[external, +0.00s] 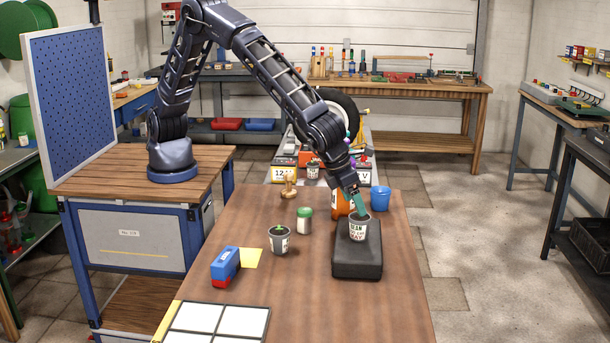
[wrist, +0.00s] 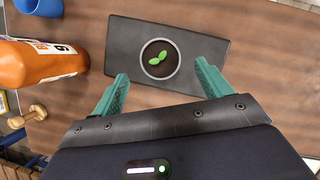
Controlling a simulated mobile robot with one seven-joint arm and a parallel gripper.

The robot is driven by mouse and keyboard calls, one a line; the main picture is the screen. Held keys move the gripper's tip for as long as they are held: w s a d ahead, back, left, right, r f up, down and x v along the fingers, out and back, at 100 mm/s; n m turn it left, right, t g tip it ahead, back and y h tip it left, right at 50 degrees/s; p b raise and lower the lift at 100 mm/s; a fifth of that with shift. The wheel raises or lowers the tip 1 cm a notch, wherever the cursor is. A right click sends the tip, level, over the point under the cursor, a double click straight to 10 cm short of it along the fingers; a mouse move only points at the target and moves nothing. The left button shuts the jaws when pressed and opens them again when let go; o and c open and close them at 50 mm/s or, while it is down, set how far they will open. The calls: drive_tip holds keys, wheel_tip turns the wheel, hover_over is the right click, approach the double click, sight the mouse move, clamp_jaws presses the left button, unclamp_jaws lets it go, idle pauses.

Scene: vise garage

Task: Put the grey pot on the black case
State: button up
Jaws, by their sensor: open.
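A grey pot (external: 358,230) with lettering on its side stands upright on the black case (external: 357,265). In the wrist view, the pot (wrist: 159,58) is seen from above with dark soil and two green leaves, and the case (wrist: 205,52) spreads flat under it. My gripper (external: 357,203) is right above the pot in the external view. In the wrist view, its teal fingers (wrist: 161,72) are spread on either side of the pot's near edge, with visible gaps. Nothing is held.
Another grey pot with a green sprout (external: 279,240) stands on the table to the left. An orange bottle (external: 341,204) and blue cup (external: 379,199) stand close behind the case. A green-lidded can (external: 304,221) and blue-red stapler (external: 226,265) are farther left. The table's front right is clear.

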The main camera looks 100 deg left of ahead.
drive_tip(key=s+a+r+n, duration=0.5)
drive_tip(key=a+r, duration=0.3)
drive_tip(key=a, duration=0.2)
drive_tip(key=s+a+r+n+h, duration=0.1)
drive_tip(key=s+a+r+n, duration=0.35)
drive_tip(key=a+r, duration=0.4)
drive_tip(key=s+a+r+n, duration=0.5)
drive_tip(key=a+r, duration=0.2)
drive_tip(key=a, duration=0.4)
drive_tip(key=s+a+r+n, duration=0.4)
drive_tip(key=s+a+n, duration=0.5)
drive_tip(key=s, duration=0.5)
drive_tip(key=s+a+f+n, duration=0.1)
drive_tip(key=s+a+n, duration=0.2)
drive_tip(key=s, duration=0.4)
drive_tip(key=s+a+f+n, duration=0.2)
drive_tip(key=s+n, duration=0.3)
drive_tip(key=s, duration=0.3)
drive_tip(key=shift+s+a+h, duration=0.2)
drive_tip(key=shift+a+h, duration=0.2)
drive_tip(key=shift+a, duration=0.3)
